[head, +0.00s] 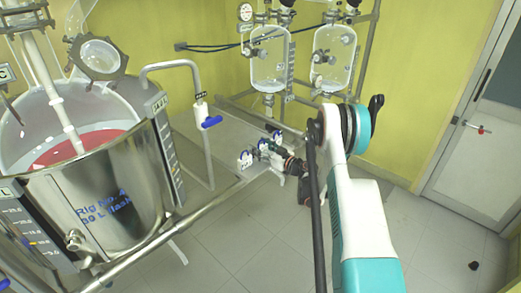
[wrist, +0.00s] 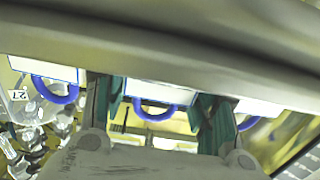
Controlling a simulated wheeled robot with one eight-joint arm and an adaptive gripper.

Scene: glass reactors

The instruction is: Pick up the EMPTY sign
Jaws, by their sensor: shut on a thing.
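Several white signs with blue rings hang in a row along the rail. In the head view, one sign (head: 245,159) is at the near end of the row, and others sit just behind it, beside my gripper (head: 277,157). In the wrist view, my gripper (wrist: 158,112) has its two teal fingers either side of the middle sign (wrist: 160,92) and is shut on it. A left sign (wrist: 45,68) and a right sign (wrist: 258,107) flank the fingers. No lettering is readable, so I cannot tell which one is the EMPTY sign.
A large steel vessel (head: 115,200) with red contents stands at left. A pale rail (wrist: 160,40) crosses close above the fingers. Two glass vessels (head: 270,65) hang at the back. A door (head: 480,130) is at right. The floor (head: 235,225) in front is clear.

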